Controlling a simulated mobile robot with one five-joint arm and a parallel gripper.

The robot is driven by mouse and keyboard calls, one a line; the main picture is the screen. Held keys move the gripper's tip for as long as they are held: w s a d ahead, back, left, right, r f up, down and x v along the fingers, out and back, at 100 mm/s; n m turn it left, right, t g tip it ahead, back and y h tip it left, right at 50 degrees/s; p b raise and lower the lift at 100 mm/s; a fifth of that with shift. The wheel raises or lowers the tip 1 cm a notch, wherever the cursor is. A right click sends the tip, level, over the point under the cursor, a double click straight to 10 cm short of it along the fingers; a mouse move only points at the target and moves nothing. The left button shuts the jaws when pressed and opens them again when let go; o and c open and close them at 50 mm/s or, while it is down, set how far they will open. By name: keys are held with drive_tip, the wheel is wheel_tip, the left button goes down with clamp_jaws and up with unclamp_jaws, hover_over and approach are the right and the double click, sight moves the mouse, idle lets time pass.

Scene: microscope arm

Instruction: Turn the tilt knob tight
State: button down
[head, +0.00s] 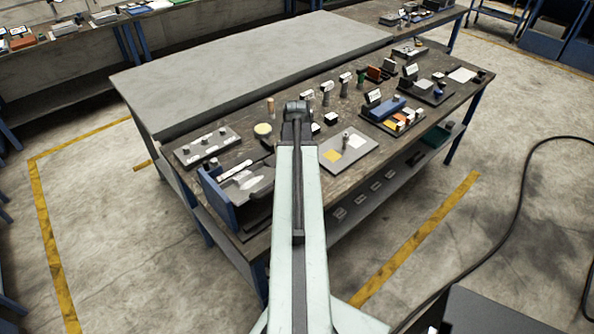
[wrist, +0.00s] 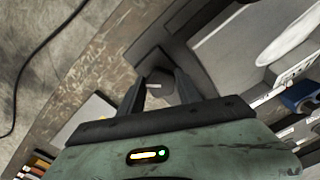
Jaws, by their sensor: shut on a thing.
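In the wrist view, the tilt knob (wrist: 155,78) is a small dark grey knob with a pale line on its face. It sits against a dark grey block-like part. The two dark fingers of my gripper (wrist: 159,86) stand on either side of the knob and are shut on it. In the head view, my pale arm reaches over the workbench, and its dark end hides the knob and the fingers. How tight the knob is cannot be told.
The workbench (head: 170,136) holds a plate with small knobs (head: 207,146), a blue-sided holder (head: 218,198) at its left front, and a grey plate with a yellow square (head: 357,154) right of my arm. In the wrist view, a large white rounded thing (wrist: 293,40) lies at right.

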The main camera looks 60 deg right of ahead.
drive_tip(key=m, duration=0.4)
drive_tip(key=shift+m, duration=0.3)
drive_tip(key=shift+w+a+m, duration=0.1)
drive_tip(key=shift+w+m, duration=0.05)
drive_tip(key=shift+m, duration=2.15)
drive_tip(key=c, duration=0.8)
unclamp_jaws()
drive_tip(key=shift+c, duration=0.2)
wheel_tip(320, 180, up, 8)
drive_tip(key=p, duration=0.7)
drive_tip(key=shift+f+p, duration=0.1)
drive_tip(key=shift+p, duration=0.3)
